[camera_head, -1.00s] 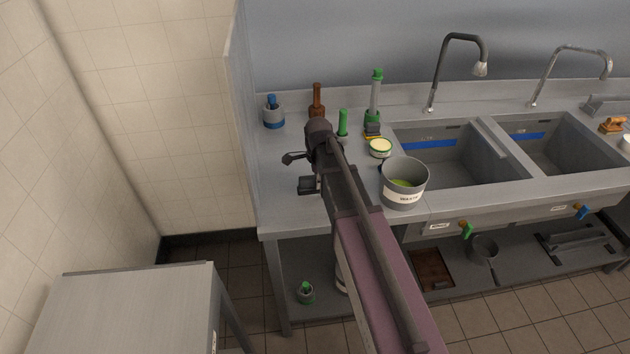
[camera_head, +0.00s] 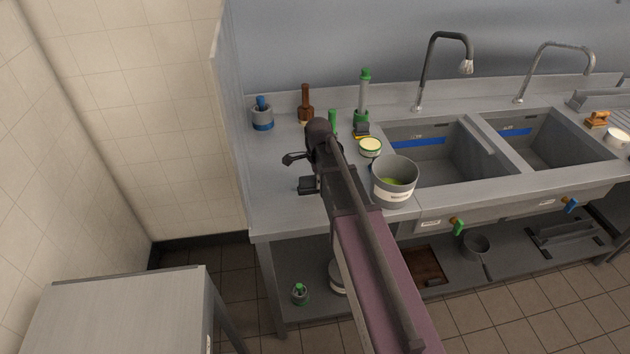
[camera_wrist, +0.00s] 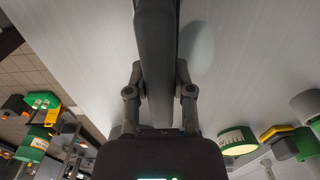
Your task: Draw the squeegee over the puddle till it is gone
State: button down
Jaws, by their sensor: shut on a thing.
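My gripper (camera_wrist: 158,88) is shut on the dark grey squeegee (camera_wrist: 156,45) in the wrist view. The squeegee's grey body runs up between the fingers to the top edge, and its far end is out of frame. A faint, darker oval patch (camera_wrist: 198,47) lies on the steel worktop just right of the squeegee; it looks like the puddle, though it could be a shadow. In the head view my arm hides the fingers and most of the squeegee. No puddle can be made out there on the steel counter (camera_head: 275,165).
A grey bucket (camera_head: 394,182) stands at the counter's front, close right of my arm. Behind stand a round tin (camera_head: 370,147), a brown bottle (camera_head: 305,105), a green-capped bottle (camera_head: 362,98) and a blue-banded pot (camera_head: 263,117). Sinks (camera_head: 470,145) lie right; a side panel (camera_head: 228,120) bounds the left.

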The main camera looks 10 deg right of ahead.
aim_at(306, 193)
jog(key=shift+d, duration=1.05)
jog(key=shift+s, duration=0.15)
jog(key=shift+s+f, duration=0.1)
jog(key=shift+s, duration=0.7)
jog(key=shift+a, duration=0.2)
jog(key=shift+w+a, duration=0.2)
jog(key=shift+a, duration=1.2)
jog(key=shift+a, duration=0.1)
jog(key=shift+a, duration=1.35)
